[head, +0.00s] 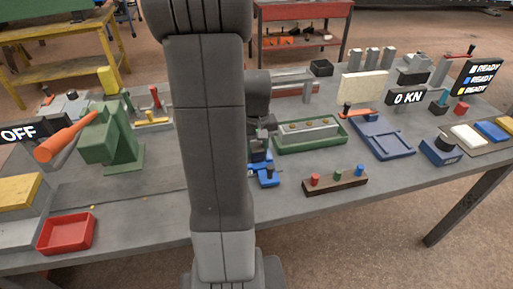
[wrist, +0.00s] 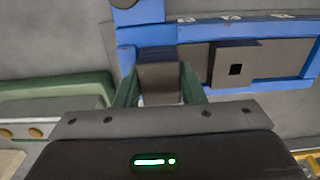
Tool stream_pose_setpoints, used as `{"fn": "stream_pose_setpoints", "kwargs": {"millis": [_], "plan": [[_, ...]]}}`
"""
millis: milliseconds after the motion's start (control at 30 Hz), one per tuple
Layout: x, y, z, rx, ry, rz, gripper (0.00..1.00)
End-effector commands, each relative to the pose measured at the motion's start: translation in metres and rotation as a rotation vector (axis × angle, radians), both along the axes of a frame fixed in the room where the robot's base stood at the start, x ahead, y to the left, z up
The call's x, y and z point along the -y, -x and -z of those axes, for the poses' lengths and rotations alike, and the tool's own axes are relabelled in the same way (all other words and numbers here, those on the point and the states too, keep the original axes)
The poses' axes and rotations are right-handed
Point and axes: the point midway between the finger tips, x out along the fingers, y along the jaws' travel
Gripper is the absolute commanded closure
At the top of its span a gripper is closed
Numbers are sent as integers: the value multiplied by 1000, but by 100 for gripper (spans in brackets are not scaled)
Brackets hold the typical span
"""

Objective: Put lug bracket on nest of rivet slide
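My gripper (wrist: 161,92) shows in the wrist view with its two green fingers on either side of a small grey-brown piece, likely the lug bracket (wrist: 160,78). The fingers appear to touch it on both sides. A blue fixture (wrist: 210,35), likely the rivet slide, lies just beyond the fingertips, with a dark plate (wrist: 228,72) with a square hole on its right part. Whether the held piece touches the fixture cannot be told. In the head view my arm hides most of the blue fixture (head: 268,179), and the gripper (head: 262,140) is small and partly hidden.
A green tray (head: 342,141) with a grey block stands right of the blue fixture. A brown strip with coloured pegs (head: 335,184) lies in front. A blue flat tray (head: 402,151) lies farther right. A green press (head: 112,140) and red bin (head: 66,233) stand at left.

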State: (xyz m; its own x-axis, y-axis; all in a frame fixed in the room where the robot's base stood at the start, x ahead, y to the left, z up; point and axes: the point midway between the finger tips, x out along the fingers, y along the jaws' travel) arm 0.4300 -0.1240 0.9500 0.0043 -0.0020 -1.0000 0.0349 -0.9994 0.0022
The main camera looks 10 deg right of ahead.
Motion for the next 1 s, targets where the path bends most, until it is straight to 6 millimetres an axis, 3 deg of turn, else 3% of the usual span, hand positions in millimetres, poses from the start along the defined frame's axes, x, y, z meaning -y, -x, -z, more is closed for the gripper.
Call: {"fn": "stream_pose_setpoints", "kwargs": {"millis": [33, 100, 633, 767, 1000], "plan": [[0, 1, 2, -3, -2, 1, 56], [0, 1, 2, -4, -2, 1, 43], [1, 2, -2, -8, 0, 2, 42], [1, 1, -21, -2, 1, 2, 42], [0, 0, -75, 0, 0, 1, 42]]}}
